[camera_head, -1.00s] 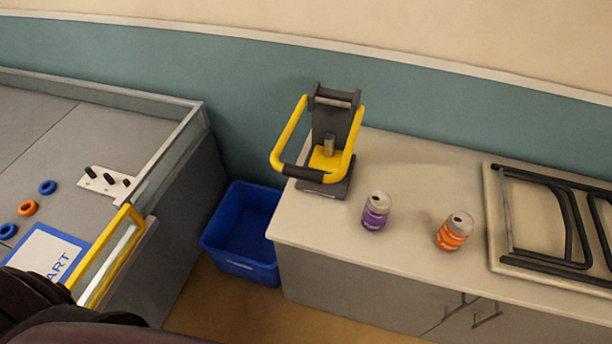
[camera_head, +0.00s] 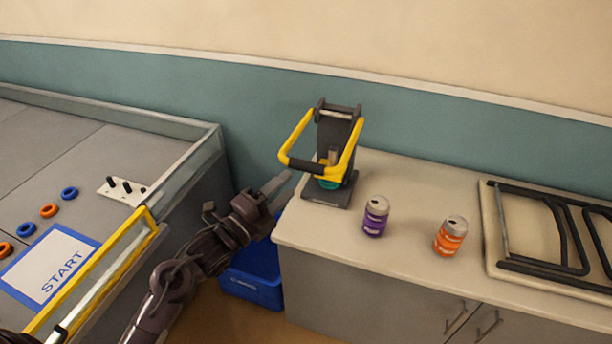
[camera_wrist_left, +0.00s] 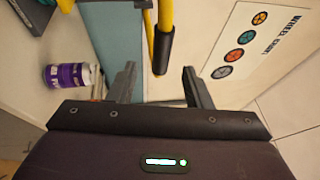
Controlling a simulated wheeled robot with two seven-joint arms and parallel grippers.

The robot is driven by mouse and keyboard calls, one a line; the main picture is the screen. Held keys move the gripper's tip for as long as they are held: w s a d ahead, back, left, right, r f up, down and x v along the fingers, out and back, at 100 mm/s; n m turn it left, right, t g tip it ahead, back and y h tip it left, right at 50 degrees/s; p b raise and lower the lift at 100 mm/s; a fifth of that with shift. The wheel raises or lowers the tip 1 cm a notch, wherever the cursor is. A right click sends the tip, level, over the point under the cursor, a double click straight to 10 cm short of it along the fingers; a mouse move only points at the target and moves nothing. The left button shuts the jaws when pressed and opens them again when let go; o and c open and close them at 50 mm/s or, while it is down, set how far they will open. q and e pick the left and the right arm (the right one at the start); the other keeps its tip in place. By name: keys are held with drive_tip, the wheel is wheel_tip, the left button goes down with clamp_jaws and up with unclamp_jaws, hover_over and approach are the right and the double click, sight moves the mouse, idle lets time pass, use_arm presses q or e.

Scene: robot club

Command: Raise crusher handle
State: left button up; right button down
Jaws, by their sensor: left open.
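The can crusher (camera_head: 338,130) stands at the left end of the grey cabinet top. It has a dark upright plate and a yellow U-shaped handle (camera_head: 294,133) with a black grip (camera_head: 305,166), which hangs low at the front. A teal piece shows low on the crusher. My left gripper (camera_head: 284,184) is open and empty, just left of and slightly below the grip. In the left wrist view the grip (camera_wrist_left: 163,52) appears between and beyond the open fingertips (camera_wrist_left: 160,74). Whether they touch is unclear. My right gripper is not in view.
A purple can (camera_head: 375,216) and an orange can (camera_head: 450,236) stand right of the crusher. A folded black frame (camera_head: 545,225) lies farther right. A blue bin (camera_head: 252,283) is on the floor below my left arm. A walled grey table (camera_head: 60,160) stands at left.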

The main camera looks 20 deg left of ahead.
sight(303, 170)
use_arm(q)
drive_tip(key=p+x, duration=0.1)
drive_tip(key=x, duration=0.2)
drive_tip(key=p+x, duration=0.1)
drive_tip(key=x, duration=0.3)
drive_tip(key=shift+r, duration=0.25)
drive_tip(key=shift+w+d, duration=0.1)
drive_tip(key=shift+w, duration=0.1)
drive_tip(key=shift+w+f, duration=0.1)
drive_tip(key=shift+w, duration=0.05)
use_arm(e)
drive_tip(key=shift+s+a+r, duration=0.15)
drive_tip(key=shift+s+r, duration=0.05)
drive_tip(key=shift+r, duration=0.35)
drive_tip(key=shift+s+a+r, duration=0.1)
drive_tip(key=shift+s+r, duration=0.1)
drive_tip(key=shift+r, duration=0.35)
use_arm(q)
drive_tip(key=shift+c, duration=0.2)
clamp_jaws()
